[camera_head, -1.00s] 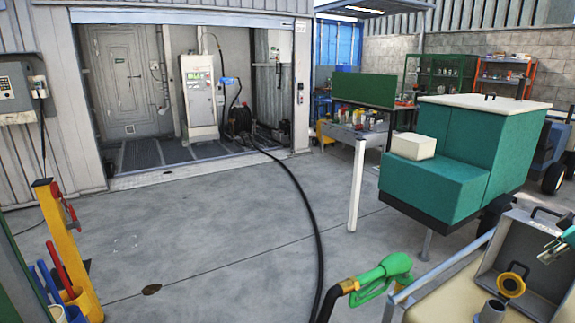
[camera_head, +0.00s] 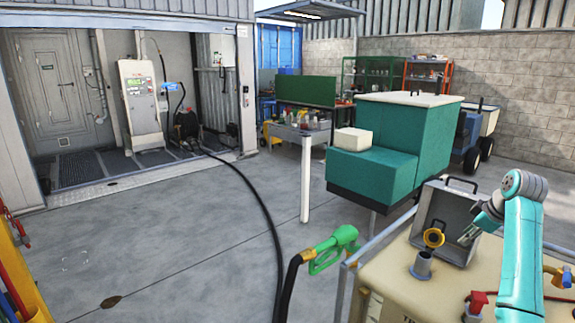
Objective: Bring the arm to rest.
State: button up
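My teal arm (camera_head: 522,250) rises at the right of the head view and bends over at its top joint. My gripper (camera_head: 468,234) is at its end, pointing left and down in front of an open grey case (camera_head: 447,212). Its fingers are small and overlap the case, so I cannot tell whether they are open or shut. I see nothing clearly held. The green fuel nozzle (camera_head: 335,248) sits apart from my gripper, to its left, at the end of a black hose.
A red valve (camera_head: 478,302) is near the arm. A teal machine (camera_head: 390,155) stands behind. The concrete floor at left is mostly clear.

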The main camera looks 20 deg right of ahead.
jog(key=w+a+f+m+t, duration=0.1)
jog(key=a+f, duration=0.6)
jog(key=f, duration=0.4)
jog(key=w+a+f+m+t, duration=0.1)
jog(key=a+f, duration=0.7)
jog(key=f, duration=0.3)
jog(key=s+a+f+m+t+h, duration=0.1)
jog(key=s+a+f, duration=0.55)
jog(key=a, duration=0.35)
jog(key=s+a+f+m+t, duration=0.1)
jog(key=s+a+f, duration=0.4)
jog(key=a+f, duration=0.35)
jog(key=s+a+r+t, duration=0.1)
jog(key=s+a, duration=0.6)
jog(key=s, duration=0.2)
jog(key=s+a+r+t, duration=0.1)
jog(key=s+a+r, duration=0.1)
jog(key=s+a, duration=0.65)
jog(key=s+a+r+m+t+y, duration=0.1)
jog(key=s+a+r+t+y, duration=0.1)
jog(key=s+r, duration=1.4)
jog(key=shift+s+a+r+t, duration=0.25)
jog(key=shift+s+a+t, duration=0.45)
jog(key=shift+s+a, duration=0.4)
jog(key=shift+w, duration=0.1)
